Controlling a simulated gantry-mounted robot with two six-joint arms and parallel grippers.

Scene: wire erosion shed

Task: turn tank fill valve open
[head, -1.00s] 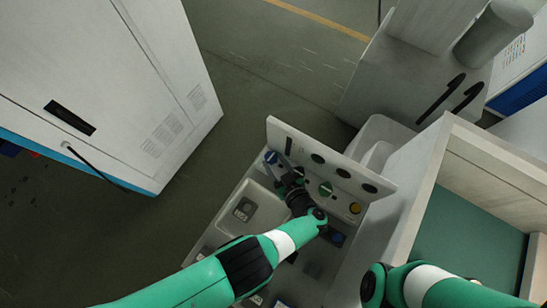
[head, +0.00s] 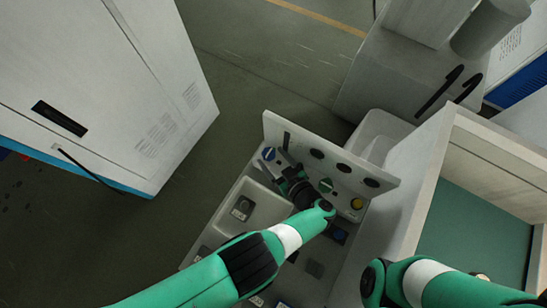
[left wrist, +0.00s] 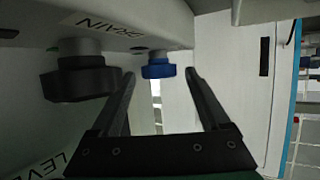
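The upright white panel (head: 345,167) carries a row of knobs. A blue knob (head: 269,154) sits at its left end; it also shows in the left wrist view (left wrist: 158,68), on a grey stem. My left gripper (head: 274,167) is open at this end of the panel. In the left wrist view its two fingers (left wrist: 160,80) stand either side of the blue knob, apart from it. A larger dark knob (left wrist: 80,82) is left of the left finger, near a DRAIN label (left wrist: 103,24). I cannot read which knob is the tank fill valve. My right gripper is out of view.
A white cabinet (head: 110,90) stands at the left. An open-topped box with a green floor (head: 470,230) is at the right.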

